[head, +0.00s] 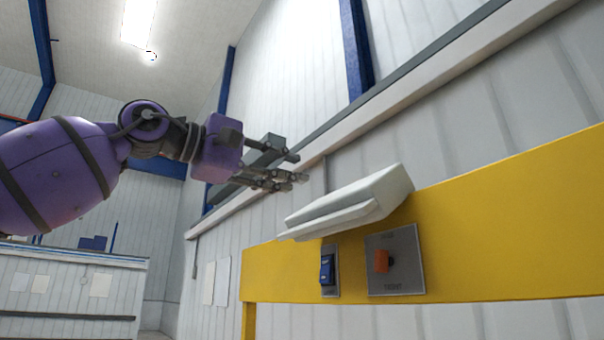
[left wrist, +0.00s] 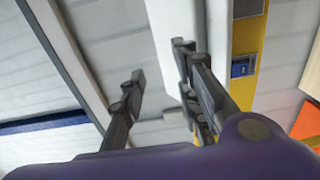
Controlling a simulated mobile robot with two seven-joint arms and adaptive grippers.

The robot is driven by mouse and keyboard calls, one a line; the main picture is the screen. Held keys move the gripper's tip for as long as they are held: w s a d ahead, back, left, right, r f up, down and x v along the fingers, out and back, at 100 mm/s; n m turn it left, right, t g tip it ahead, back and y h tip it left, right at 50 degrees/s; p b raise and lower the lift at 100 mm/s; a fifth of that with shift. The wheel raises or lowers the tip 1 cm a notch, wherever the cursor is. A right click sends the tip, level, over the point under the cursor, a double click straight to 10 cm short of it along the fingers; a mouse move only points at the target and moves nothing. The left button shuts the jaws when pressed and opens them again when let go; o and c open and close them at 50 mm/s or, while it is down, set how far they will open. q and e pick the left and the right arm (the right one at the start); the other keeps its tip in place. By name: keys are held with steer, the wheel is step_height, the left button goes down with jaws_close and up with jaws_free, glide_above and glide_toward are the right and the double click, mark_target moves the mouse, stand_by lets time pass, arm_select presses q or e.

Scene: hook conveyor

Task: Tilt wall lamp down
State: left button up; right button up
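The white wall lamp (head: 352,202) is a long, wedge-shaped fixture on the yellow wall panel (head: 480,235), slanting in the head view. In the left wrist view the lamp (left wrist: 215,30) is the pale block at the top, right of centre. The right finger overlaps the lamp's left part; contact cannot be told. My right gripper is not in view.
A white ledge (head: 430,85) runs along the wall above. Paper sheets (head: 222,282) hang left of the panel. The space left of the lamp looks free.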

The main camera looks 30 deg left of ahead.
arm_select(q)
steer(key=shift+x, duration=1.95)
steer(key=shift+a, duration=0.2)
steer(key=shift+c, duration=1.2)
jaws_close()
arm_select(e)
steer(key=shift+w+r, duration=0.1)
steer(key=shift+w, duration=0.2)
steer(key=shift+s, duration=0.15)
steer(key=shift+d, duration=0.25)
